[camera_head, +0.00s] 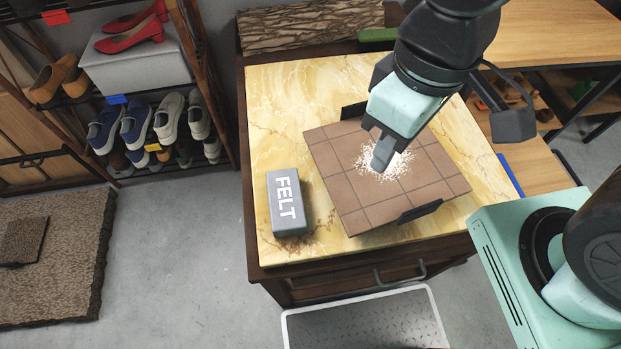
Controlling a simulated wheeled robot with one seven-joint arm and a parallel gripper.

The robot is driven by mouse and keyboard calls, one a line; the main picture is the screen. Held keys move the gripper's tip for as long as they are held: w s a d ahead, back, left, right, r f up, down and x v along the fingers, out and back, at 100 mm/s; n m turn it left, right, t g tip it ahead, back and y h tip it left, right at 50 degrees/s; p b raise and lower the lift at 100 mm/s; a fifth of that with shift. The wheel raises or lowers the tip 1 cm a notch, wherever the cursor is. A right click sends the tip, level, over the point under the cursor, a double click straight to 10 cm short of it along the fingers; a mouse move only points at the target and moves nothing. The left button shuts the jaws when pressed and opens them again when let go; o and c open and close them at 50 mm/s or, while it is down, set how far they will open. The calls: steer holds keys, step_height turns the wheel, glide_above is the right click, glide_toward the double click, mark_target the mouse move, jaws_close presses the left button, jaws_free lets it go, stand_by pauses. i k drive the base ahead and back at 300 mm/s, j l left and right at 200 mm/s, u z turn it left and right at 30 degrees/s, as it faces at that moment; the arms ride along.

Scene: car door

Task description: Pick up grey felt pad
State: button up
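The grey felt pad (289,203) is a grey block with "FELT" in white letters on top. It lies on the left part of the yellow marble-like tabletop (292,93), left of a brown tiled board. My gripper (382,158) hangs over the middle of the tiled board, to the right of and above the felt pad, and is apart from it. The fingertips overlap in this view, so I cannot tell whether they are open or shut or hold anything.
The tiled board (351,195) bears a patch of white grains (399,166) and has black holders (419,211) at its edges. A shoe rack (205,75) stands at the left. A metal-framed step (367,323) is in front of the cabinet. Marble around the pad is clear.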

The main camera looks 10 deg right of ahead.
mark_target(286, 208)
steer(key=k+u, duration=0.3)
steer(key=k, duration=0.45)
steer(key=u, duration=1.35)
